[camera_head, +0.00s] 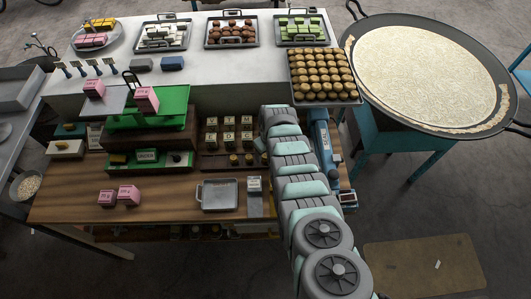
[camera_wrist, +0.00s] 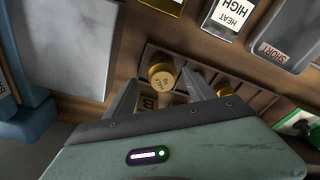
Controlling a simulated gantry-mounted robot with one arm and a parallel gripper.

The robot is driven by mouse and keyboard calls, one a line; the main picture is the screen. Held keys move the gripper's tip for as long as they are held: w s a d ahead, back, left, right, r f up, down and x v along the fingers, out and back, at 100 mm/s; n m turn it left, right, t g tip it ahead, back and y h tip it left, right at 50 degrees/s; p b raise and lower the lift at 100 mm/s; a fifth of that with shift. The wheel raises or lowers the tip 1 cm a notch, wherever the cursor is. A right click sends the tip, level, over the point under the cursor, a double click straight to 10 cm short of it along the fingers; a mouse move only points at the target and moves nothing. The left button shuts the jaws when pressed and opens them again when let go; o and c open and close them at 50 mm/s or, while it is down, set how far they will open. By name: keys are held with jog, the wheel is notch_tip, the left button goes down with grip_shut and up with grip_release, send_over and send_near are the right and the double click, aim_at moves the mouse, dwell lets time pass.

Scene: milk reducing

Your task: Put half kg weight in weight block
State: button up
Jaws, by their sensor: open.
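In the wrist view, my gripper (camera_wrist: 163,92) is open, with its two fingers on either side of a brass weight (camera_wrist: 161,74). The mark on its top is too small to read surely, and I cannot tell whether the fingers touch it. The weight stands at the dark wooden weight block (camera_wrist: 203,68). Another brass weight (camera_wrist: 222,84) is partly hidden behind the right finger. In the head view, the weight block (camera_head: 212,163) and small brass weights (camera_head: 234,159) lie left of my arm; my gripper is hidden there.
A green balance scale (camera_head: 150,118) with pink boxes stands left of the block. A metal pan (camera_head: 218,194) and a heat sign (camera_head: 254,184) are nearer the front. A blue scale (camera_head: 321,140) stands right of my arm. The wooden counter (camera_head: 165,212) has free room at front.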

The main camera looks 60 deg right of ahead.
notch_tip(320, 180, up, 2)
jog(key=shift+a+r+p, duration=0.1)
jog(key=shift+r+p, duration=0.15)
jog(key=shift+p, duration=0.45)
jog(key=shift+f+b, duration=0.25)
jog(key=shift+b, duration=0.2)
notch_tip(320, 180, up, 8)
jog(key=b, duration=0.1)
jog(key=shift+s+a+r, duration=0.15)
jog(key=shift+s+a, duration=0.2)
jog(key=shift+s, duration=0.1)
jog(key=shift+w, duration=0.1)
